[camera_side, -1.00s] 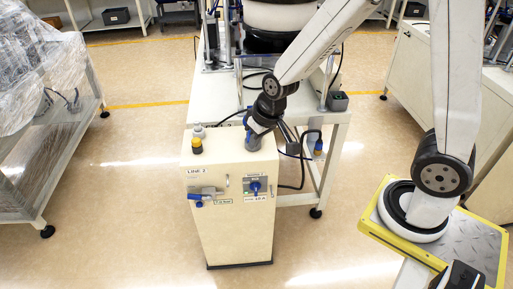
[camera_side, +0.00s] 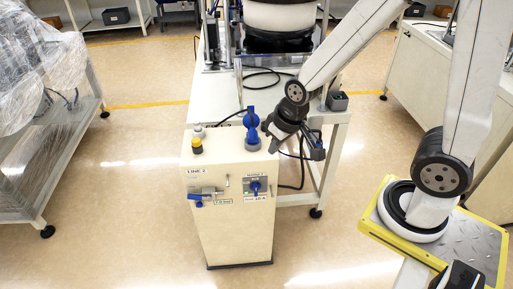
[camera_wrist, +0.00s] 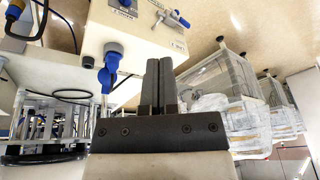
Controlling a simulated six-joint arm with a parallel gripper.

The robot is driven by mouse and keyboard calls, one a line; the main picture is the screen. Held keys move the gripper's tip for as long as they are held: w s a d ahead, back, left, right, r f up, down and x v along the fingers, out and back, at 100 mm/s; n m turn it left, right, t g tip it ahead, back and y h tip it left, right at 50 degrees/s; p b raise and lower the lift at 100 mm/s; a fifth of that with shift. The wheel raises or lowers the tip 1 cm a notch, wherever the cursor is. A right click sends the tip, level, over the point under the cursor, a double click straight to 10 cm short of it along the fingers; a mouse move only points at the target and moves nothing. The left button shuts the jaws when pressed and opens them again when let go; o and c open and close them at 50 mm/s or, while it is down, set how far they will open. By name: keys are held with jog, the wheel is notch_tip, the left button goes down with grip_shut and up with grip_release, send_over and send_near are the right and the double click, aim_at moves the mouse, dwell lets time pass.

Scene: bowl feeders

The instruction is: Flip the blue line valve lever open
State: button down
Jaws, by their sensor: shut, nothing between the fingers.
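A pale cabinet marked LINE 2 (camera_side: 230,238) stands upright on the floor. A blue fitting with an upright blue lever-like part (camera_side: 251,122) stands on its top; it also shows, with a grey round cap, left of my fingers in the wrist view (camera_wrist: 107,74). On the cabinet front is a silver valve with a blue handle (camera_side: 200,196), seen also in the wrist view (camera_wrist: 181,19). I cannot tell which of the two is the line valve lever. My gripper (camera_side: 318,152) is right of the cabinet top, apart from both. Its fingers (camera_wrist: 158,84) are shut and empty.
A blue rotary switch (camera_side: 256,187) is on the cabinet's front right. A yellow-capped knob (camera_side: 196,146) stands on its top left. A white table (camera_side: 222,100) with cables is behind. A wrapped rack (camera_side: 60,160) stands left, with open floor between.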

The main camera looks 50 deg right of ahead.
jog(key=w+a+f+m+t, duration=0.2)
jog(key=w+a+f, duration=0.2)
jog(key=w, duration=0.3)
jog(key=w+a+f+m+t, duration=0.15)
jog(key=w+a+f, duration=0.25)
jog(key=w, duration=0.4)
jog(key=w+a+f+m+h, duration=0.1)
jog(key=f+m+h, duration=0.1)
jog(key=f, duration=0.4)
jog(key=w+a+f+m+t+h, duration=0.1)
jog(key=w+f+m+h, duration=0.1)
jog(key=f, duration=0.4)
jog(key=shift+w+a+f+m+h, duration=0.25)
jog(key=shift+a+f+m+h, duration=0.2)
jog(key=shift+m, duration=0.6)
jog(key=shift+d+t, duration=0.15)
jog(key=shift+t, duration=0.1)
send_over(200, 197)
notch_tip(200, 197, down, 7)
jog(key=shift+a+f, duration=0.35)
jog(key=shift+f, duration=0.5)
jog(key=shift+a+f, duration=0.3)
jog(key=shift+f, duration=0.55)
